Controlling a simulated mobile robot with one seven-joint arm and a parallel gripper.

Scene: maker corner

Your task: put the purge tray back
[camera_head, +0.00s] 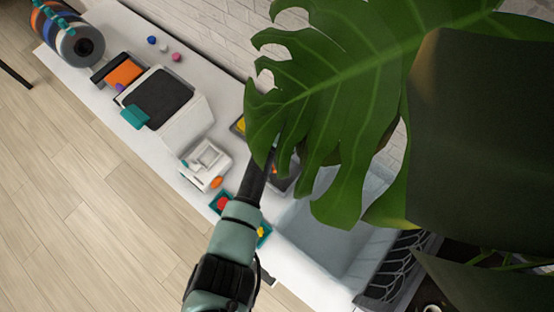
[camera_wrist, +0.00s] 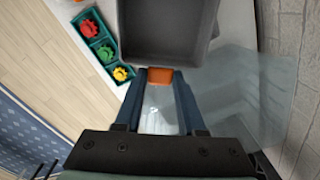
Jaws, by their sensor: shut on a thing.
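The purge tray (camera_wrist: 165,45) is an empty dark grey open tray with an orange grip tab (camera_wrist: 160,76) on its near side. My gripper (camera_wrist: 159,80) is shut on that tab in the wrist view, and the tray extends beyond the fingertips. The tray's far end is cut off by the picture edge. In the head view a dark grey part of the tray (camera_head: 287,183) shows beside my gripper, below a big leaf. The leaf hides most of the tray and my fingertips. I cannot tell whether the tray touches the table.
A teal holder (camera_wrist: 85,14) with red, green and yellow gears lies left of the tray. A translucent bin (camera_head: 335,235) stands to the right. A large plant leaf (camera_head: 335,75) overhangs my arm. A white machine (camera_head: 190,125) and spools (camera_head: 75,42) stand along the white table (camera_head: 110,25).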

